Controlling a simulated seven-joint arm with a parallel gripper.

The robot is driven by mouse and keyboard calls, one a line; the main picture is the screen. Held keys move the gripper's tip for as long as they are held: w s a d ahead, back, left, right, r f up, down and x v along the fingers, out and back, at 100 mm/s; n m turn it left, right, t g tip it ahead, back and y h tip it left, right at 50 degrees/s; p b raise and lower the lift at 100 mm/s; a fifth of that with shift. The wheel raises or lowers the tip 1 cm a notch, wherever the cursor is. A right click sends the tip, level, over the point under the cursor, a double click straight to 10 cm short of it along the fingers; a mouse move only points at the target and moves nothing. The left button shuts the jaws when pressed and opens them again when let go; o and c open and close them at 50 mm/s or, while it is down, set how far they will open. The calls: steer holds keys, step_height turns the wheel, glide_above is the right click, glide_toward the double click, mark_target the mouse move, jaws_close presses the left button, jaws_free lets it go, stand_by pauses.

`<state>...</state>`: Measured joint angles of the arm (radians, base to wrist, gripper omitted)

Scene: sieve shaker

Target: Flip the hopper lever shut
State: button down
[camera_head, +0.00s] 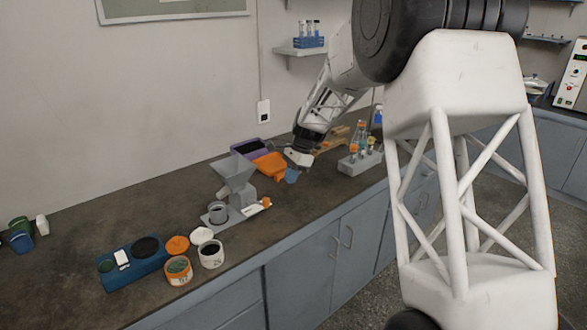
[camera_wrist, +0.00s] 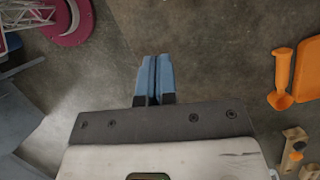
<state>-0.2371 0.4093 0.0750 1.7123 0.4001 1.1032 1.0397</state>
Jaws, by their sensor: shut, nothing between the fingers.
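The grey hopper (camera_head: 234,170) stands on the counter, a square funnel on a grey body. A grey cup (camera_head: 219,211) sits below its front. A pale bar with an orange end (camera_head: 265,203) sticks out low on its right side; it looks like the lever, but I cannot tell its setting. My gripper (camera_head: 291,175) is to the right of the hopper, above the counter and apart from it. Its blue fingers are together and empty in the wrist view (camera_wrist: 155,78).
An orange tray (camera_head: 270,166) and a purple-rimmed bin (camera_head: 249,147) are behind the gripper. A grey rack with bottles (camera_head: 360,163) stands to its right. Bare counter lies left of the hopper.

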steer(key=s+a+f, duration=0.3)
steer(key=a+f, duration=0.1)
steer(key=a, duration=0.1)
steer(key=shift+f, duration=0.25)
steer(key=shift+s+m+t, duration=0.4)
steer(key=shift+s+m, duration=0.45)
steer(key=shift+m, duration=0.25)
stand_by(0.7)
steer(key=s+a+m+t, duration=0.1)
steer(key=m, duration=0.1)
steer(key=s+a+m, duration=0.1)
steer(key=s+m, duration=0.1)
steer(key=s+a+m+t, duration=0.1)
steer(key=m, duration=0.2)
steer(key=shift+s+t, duration=0.25)
steer(key=shift+t, duration=0.05)
steer(key=shift+w, duration=0.2)
stand_by(0.3)
steer(key=shift+w, duration=0.55)
